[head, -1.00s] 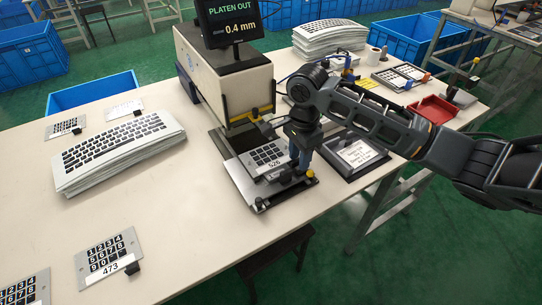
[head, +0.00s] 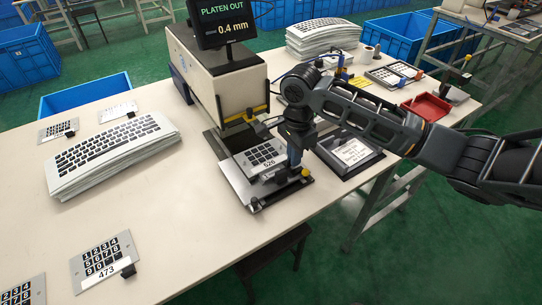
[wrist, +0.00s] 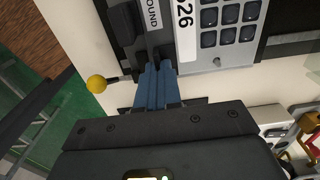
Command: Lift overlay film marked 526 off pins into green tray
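The overlay film marked 526 (head: 262,155), a grey sheet with black keys, lies on the platen (head: 236,181) in front of the press. It also shows in the wrist view (wrist: 232,52). My gripper (head: 293,160) points down at the film's front right corner. In the wrist view its blue fingers (wrist: 157,72) are close together beside the film's edge, with dark parts at their tips. I cannot tell whether they grip anything. The pins are mostly hidden; one small round stud (wrist: 217,61) shows on the film's edge. I see no green tray.
The press (head: 218,80) stands behind the platen; its screen (head: 222,25) reads PLATEN OUT, 0.4 mm. A dark tray with a white card (head: 372,163) is just right of my gripper. Film 473 (head: 102,258) and a keyboard stack (head: 112,150) lie left. A red tray (head: 427,106) is at the right.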

